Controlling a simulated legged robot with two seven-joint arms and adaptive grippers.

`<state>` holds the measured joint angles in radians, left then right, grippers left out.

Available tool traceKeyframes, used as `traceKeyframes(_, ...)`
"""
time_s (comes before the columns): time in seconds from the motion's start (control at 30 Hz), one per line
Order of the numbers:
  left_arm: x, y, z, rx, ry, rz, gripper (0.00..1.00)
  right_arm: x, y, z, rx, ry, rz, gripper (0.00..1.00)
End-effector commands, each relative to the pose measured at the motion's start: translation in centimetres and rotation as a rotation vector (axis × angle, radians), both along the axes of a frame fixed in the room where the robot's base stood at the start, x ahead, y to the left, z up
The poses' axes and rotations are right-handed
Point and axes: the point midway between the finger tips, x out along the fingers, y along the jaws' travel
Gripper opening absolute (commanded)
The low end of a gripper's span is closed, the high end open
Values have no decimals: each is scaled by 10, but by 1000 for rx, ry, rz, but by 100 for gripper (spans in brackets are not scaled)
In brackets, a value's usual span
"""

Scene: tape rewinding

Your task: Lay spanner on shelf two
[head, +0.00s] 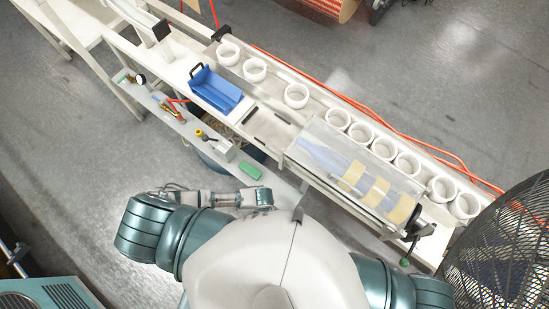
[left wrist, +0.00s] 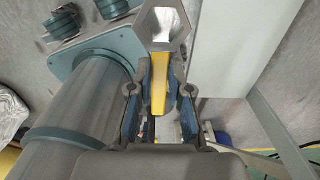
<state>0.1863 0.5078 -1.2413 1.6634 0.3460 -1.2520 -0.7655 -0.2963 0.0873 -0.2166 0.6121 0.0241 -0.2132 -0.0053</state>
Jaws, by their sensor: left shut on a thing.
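My left gripper (left wrist: 160,92) is shut on a tool with a yellow handle (left wrist: 159,70) in the left wrist view. A grey six-sided ring head (left wrist: 148,26) lies just beyond the fingers, so I take the tool to be the spanner. In the head view my left arm is bent in front of my body, below the bench, and the spanner cannot be made out. A narrow white shelf (head: 187,130) with tools runs along the bench's near side. Which shelf is number two cannot be told. My right gripper is out of view.
Pliers with red handles (head: 172,108), a gauge (head: 140,79) and a yellow-handled tool (head: 203,134) lie on the shelf. A green block (head: 251,170) is nearer me. A blue bin (head: 216,91) and several white rings stand on the bench. A black mesh cage (head: 505,250) is at right.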

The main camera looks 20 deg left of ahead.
Motion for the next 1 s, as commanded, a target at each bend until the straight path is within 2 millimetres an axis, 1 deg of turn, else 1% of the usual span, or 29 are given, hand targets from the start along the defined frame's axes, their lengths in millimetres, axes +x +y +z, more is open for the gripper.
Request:
traceKeyframes(0.03, 18, -5, -2, 0, -4, 3, 0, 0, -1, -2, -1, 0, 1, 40)
traceKeyframes(0.2, 64, -16, -7, -5, -4, 3, 0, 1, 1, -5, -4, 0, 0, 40)
traceKeyframes(0.3, 84, -20, -9, -6, -2, 3, 0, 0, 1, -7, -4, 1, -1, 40)
traceKeyframes(0.4, 96, -21, -10, -7, -1, 4, 0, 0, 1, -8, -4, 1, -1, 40)
traceKeyframes(0.5, 100, -22, -13, -7, 1, 2, 0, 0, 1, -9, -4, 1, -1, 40)
traceKeyframes(0.63, 100, -23, -32, -3, 2, 3, 0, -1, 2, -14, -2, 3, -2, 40)
traceKeyframes(0.73, 100, -24, -44, -2, 2, 3, 0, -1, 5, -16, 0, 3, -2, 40)
traceKeyframes(1.0, 100, -26, -45, -2, 0, 2, 0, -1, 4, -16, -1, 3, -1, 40)
